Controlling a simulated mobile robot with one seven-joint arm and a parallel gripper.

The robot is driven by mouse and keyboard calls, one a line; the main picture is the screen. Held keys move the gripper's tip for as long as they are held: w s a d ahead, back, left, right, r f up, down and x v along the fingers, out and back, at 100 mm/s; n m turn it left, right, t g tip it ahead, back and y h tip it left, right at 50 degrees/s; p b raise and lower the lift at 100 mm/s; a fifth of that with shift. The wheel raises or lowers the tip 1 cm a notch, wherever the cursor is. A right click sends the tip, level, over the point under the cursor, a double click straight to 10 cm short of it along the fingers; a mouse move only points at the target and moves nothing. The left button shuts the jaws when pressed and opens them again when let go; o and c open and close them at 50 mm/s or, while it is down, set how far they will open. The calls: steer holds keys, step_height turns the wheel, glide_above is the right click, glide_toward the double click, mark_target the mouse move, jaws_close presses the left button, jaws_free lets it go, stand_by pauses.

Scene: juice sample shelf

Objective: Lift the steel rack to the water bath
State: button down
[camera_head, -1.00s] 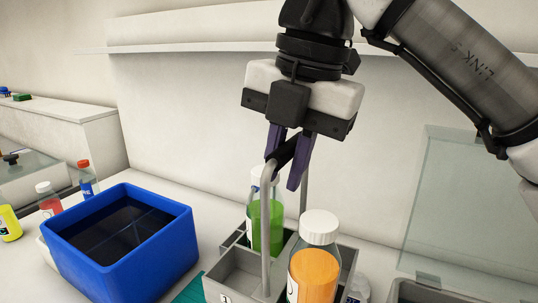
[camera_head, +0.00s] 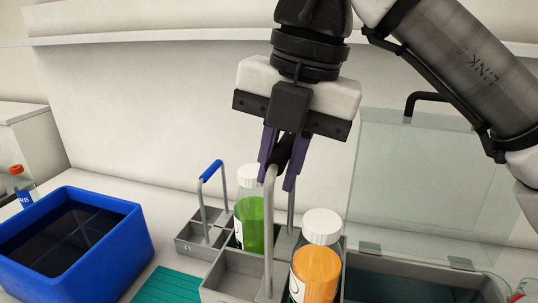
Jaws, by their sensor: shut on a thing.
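My gripper (camera_head: 278,178) is shut on the dark grip of the steel rack's tall handle. The grey steel rack (camera_head: 232,286) hangs below it, upright, cut off by the bottom edge. An orange bottle (camera_head: 318,268) with a white cap stands in its front right part. A green bottle (camera_head: 250,222) with a white cap shows behind the handle and appears to stand in the rack's rear. The rack's underside is out of view. A grey basin (camera_head: 425,284) with a raised clear lid (camera_head: 420,185), apparently the water bath, is at the right, partly hidden by the rack.
A second grey rack (camera_head: 190,238) with a blue handle stands behind and left of the held rack. A blue tub (camera_head: 125,262) with dark contents is at the left, with a red-capped bottle (camera_head: 22,187) behind it. A teal mat (camera_head: 166,287) lies between tub and rack. A wall shelf runs behind.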

steer(key=s+d+p, duration=0.3)
steer(key=d+p, duration=0.2)
steer(key=d, duration=0.5)
steer(key=shift+s+d, duration=0.15)
steer(key=shift+s, duration=0.1)
stand_by(0.7)
stand_by(0.4)
